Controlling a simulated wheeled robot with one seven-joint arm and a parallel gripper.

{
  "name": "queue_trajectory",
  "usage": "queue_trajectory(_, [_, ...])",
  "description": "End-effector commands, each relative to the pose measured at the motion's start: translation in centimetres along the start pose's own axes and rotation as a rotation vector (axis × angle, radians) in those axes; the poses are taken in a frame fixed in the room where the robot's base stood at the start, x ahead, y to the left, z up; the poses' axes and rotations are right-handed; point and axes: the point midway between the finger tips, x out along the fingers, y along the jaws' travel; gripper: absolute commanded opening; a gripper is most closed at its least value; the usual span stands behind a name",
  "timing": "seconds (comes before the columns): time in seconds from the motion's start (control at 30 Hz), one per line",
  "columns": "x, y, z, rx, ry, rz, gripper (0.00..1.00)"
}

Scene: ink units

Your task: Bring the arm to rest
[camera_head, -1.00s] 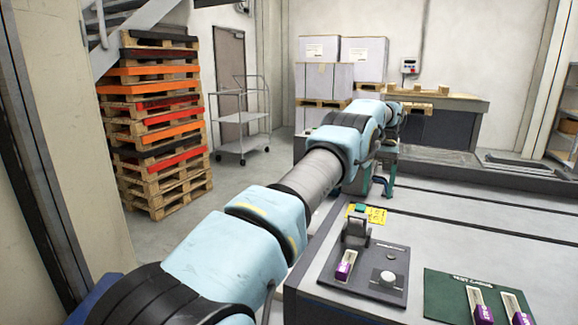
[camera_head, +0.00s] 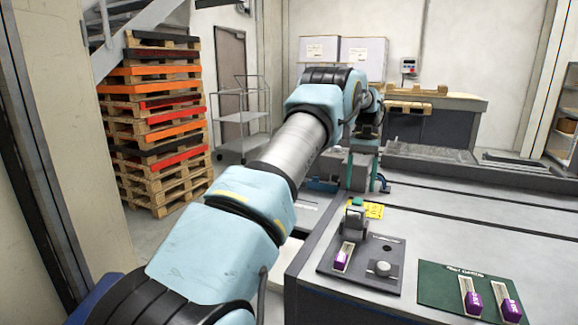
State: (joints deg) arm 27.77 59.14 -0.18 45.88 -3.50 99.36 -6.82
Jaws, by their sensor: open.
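My light-blue and grey arm (camera_head: 300,140) reaches from the lower left toward the back of the grey bench. My gripper (camera_head: 354,186) is at its far end, above the bench's left part, pointing down. Its blue-green fingers are apart and I see nothing held between them. Part of the gripper is small and hard to make out behind its grey body.
On the grey bench (camera_head: 470,225) a dark fixture plate (camera_head: 395,252) carries a purple ink unit (camera_head: 341,262). Two more purple units (camera_head: 473,302) lie on a green mat (camera_head: 440,285). Stacked pallets (camera_head: 160,130) and a wire trolley (camera_head: 240,120) stand left, behind the arm.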

Motion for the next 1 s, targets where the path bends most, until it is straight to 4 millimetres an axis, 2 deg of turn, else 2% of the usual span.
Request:
queue_trajectory(0.17, [-0.2,-3.6,1.9,-0.042,0.075,0.021,0.70])
queue_trajectory(0.27, [0.1,-6.2,3.8,-0.070,0.134,0.033,0.70])
queue_trajectory(0.47, [2.2,-10.7,8.9,-0.126,0.253,0.048,0.70])
queue_trajectory(0.7, [6.6,-14.8,17.1,-0.189,0.391,0.050,0.70])
queue_trajectory(0.9, [11.2,-16.4,24.2,-0.235,0.497,0.040,0.70])
queue_trajectory(1.0, [13.1,-16.6,26.9,-0.251,0.534,0.036,0.70])
